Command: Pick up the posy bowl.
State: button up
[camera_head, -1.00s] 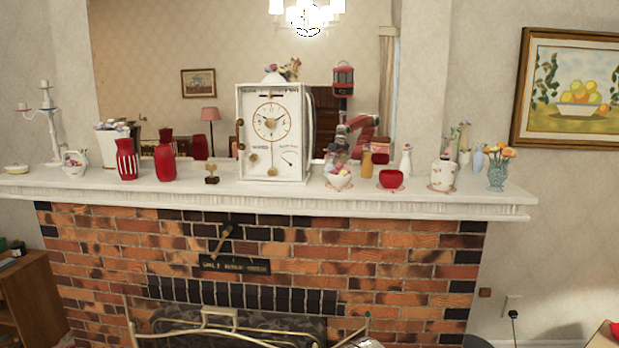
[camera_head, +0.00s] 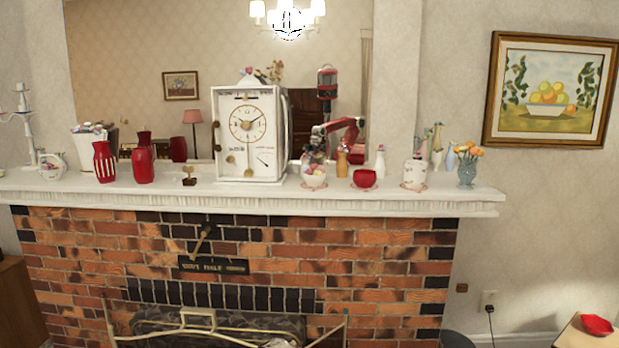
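Two small bowls stand on the mantel right of the clock. One is a round red bowl (camera_head: 364,178) on a small pinkish mat. The other is a white bowl (camera_head: 314,180) with colourful contents, also on a mat. I cannot tell for sure which one is the posy bowl. Both stand upright with nothing gripping them. My gripper is not directly in view. A red and black robot arm, seemingly mine, appears in the mirror behind the bowls, but its finger state is not clear.
The white clock (camera_head: 250,134) stands left of the bowls. An orange-brown vase (camera_head: 342,164), a white vase (camera_head: 380,164) and a white canister (camera_head: 414,174) are close by. A flower vase (camera_head: 467,170) stands near the mantel's right end. A red dish (camera_head: 597,325) lies lower right.

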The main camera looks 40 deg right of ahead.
aim_at(313, 177)
jog(key=z, duration=0.05)
jog(key=i, duration=1)
